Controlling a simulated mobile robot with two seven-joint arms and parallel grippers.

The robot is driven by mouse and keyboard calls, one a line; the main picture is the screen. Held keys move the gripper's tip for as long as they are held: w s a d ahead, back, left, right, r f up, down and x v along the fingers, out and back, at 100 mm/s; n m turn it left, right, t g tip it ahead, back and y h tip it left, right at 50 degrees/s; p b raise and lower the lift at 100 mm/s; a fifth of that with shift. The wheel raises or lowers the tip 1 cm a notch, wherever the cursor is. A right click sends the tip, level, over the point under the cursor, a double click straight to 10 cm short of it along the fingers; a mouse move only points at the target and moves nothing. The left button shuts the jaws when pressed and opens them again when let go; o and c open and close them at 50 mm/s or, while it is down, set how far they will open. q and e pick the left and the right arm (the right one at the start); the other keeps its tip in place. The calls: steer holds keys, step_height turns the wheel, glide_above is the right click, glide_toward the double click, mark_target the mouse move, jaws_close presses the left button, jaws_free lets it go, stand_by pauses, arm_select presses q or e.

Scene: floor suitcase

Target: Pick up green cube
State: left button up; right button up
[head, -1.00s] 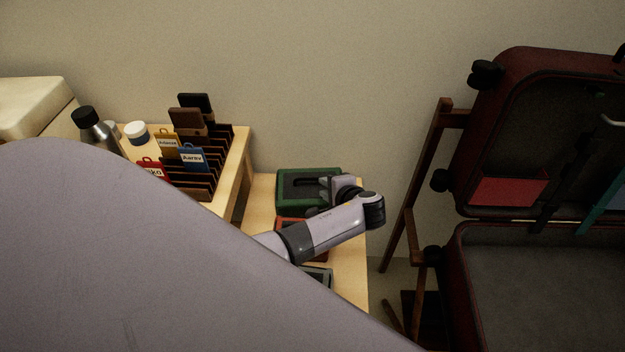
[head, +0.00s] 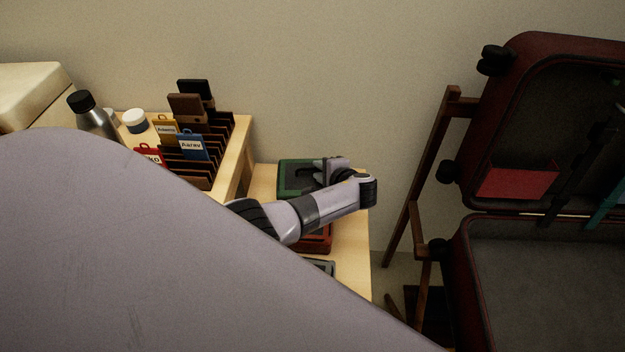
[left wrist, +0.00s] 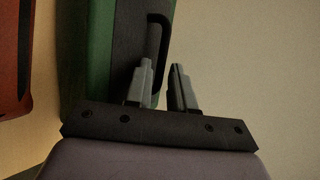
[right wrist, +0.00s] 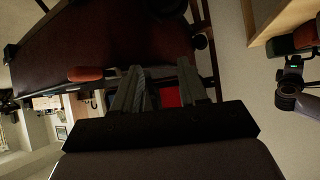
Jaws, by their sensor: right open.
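The green cube (head: 291,180) is a packing cube with green sides, a dark top and a black handle. It lies at the back of the low wooden table in the head view, partly hidden by my left arm. It also shows in the left wrist view (left wrist: 98,50). My left gripper (head: 323,168) is at the cube's handle side. In the left wrist view its fingers (left wrist: 162,68) are apart, with the black handle close beside the left finger; I cannot tell whether they touch. My right gripper (right wrist: 160,68) is open and empty, away from the cube.
A red case (head: 318,242) and a grey item (head: 322,267) lie in front of the cube. A rack with tags (head: 196,166), a bottle (head: 91,117) and a jar (head: 135,121) stand left. An open dark red suitcase (head: 464,262) is at the right, on a wooden stand (head: 409,210).

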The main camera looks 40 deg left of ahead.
arm_select(q)
jaws_close()
stand_by(1.3)
steer(key=shift+r, duration=0.1)
